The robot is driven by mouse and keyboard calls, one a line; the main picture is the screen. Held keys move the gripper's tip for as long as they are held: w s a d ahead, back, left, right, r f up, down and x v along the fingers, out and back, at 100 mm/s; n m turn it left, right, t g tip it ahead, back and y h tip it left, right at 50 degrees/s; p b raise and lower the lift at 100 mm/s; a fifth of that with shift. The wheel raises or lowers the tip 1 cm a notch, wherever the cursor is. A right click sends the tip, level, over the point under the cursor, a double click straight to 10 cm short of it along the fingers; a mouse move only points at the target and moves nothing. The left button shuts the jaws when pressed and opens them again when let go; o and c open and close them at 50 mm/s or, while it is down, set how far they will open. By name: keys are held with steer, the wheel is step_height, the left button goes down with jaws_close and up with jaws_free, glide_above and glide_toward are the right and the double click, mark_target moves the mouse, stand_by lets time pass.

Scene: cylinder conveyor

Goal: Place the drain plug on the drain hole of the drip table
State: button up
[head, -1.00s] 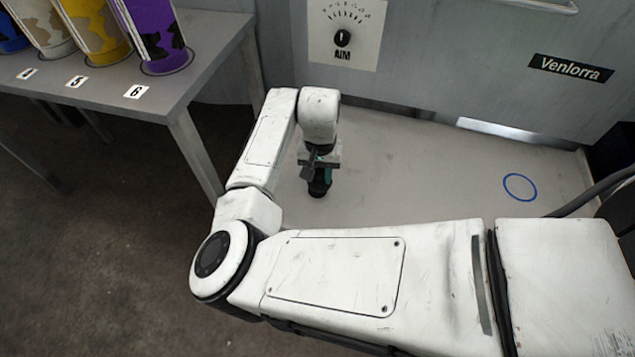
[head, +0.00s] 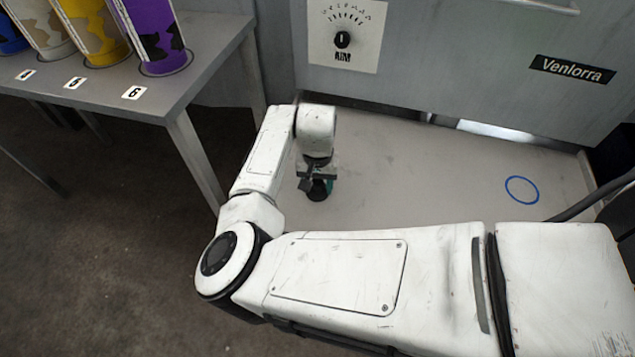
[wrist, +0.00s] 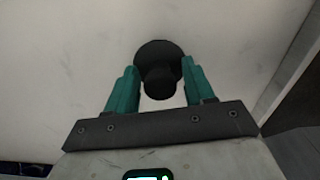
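The drain plug (wrist: 158,62) is a black disc with a rounded knob on the pale drip table (wrist: 60,60). My gripper (wrist: 159,82) is open, with its green fingers on either side of the plug's knob. Small gaps show between the fingers and the knob. In the head view my gripper (head: 318,180) points down, low over the left part of the drip table (head: 430,170), and the dark plug (head: 318,194) shows beneath it. A blue ring (head: 522,190) is marked on the table's right part. I cannot make out a drain hole.
A grey table (head: 215,45) at the left holds several coloured cylinders, including a purple one (head: 150,35) by label 6. A grey wall panel with an AIM dial (head: 342,40) stands behind the drip table. A dark hose (head: 590,195) lies at the right. The table's middle is clear.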

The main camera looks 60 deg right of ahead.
mark_target(318, 182)
steer(key=shift+o, duration=0.3)
step_height(318, 182, up, 12)
steer(key=p, duration=0.3)
steer(key=s+d+r+n+t+h, duration=0.1)
steer(key=s+d+r+h, duration=0.15)
steer(key=d, duration=0.25)
steer(key=s+d+r+n+h, duration=0.2)
steer(key=s+d+h, duration=0.1)
steer(key=d, duration=0.3)
steer(key=s+a+f+n+y, duration=0.2)
steer(key=s+a+f+n, duration=0.2)
steer(key=a, duration=0.8)
steer(key=s+a+f+n+y, duration=0.3)
steer(key=s+a+f, duration=0.6)
steer(key=a, duration=0.3)
steer(key=shift+s+a+f+n, duration=0.15)
steer(key=shift+s+a+n, duration=0.05)
steer(key=shift+s+n, duration=0.7)
step_height(318, 182, up, 16)
steer(key=p, duration=1.5)
steer(key=shift+p, duration=0.35)
